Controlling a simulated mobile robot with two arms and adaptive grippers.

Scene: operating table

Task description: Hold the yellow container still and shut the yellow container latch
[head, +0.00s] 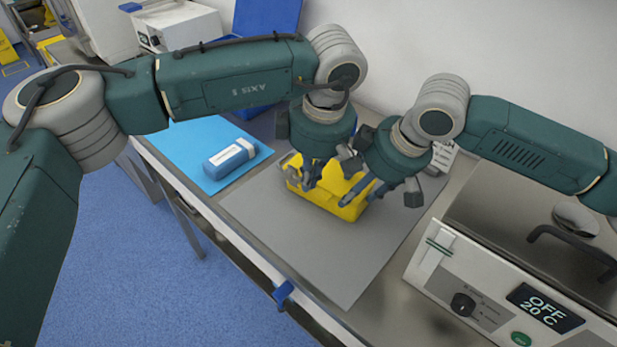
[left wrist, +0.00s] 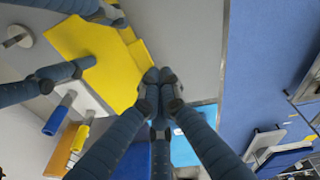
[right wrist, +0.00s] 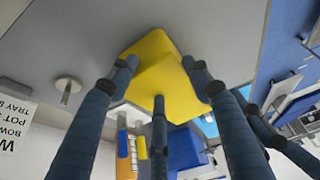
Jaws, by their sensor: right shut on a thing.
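The yellow container (head: 327,201) rests on the grey mat, partly hidden behind both grippers. In the right wrist view the fingers of my right gripper (right wrist: 160,72) are around the yellow container (right wrist: 168,88) and shut on it. My left gripper (head: 312,184) is beside the container's left part. In the left wrist view its fingertips (left wrist: 161,77) are together with nothing seen between them, close to the edge of the yellow container (left wrist: 82,42). A narrow yellow strip runs along that edge; I cannot tell whether it is the latch or how it stands.
A blue and white case (head: 230,160) lies on a light blue sheet (head: 188,143) at the left. A heating unit with a display (head: 540,307) stands at the right. The grey mat (head: 330,260) is clear in front of the container. A blue clamp (head: 284,293) sits at the table's front edge.

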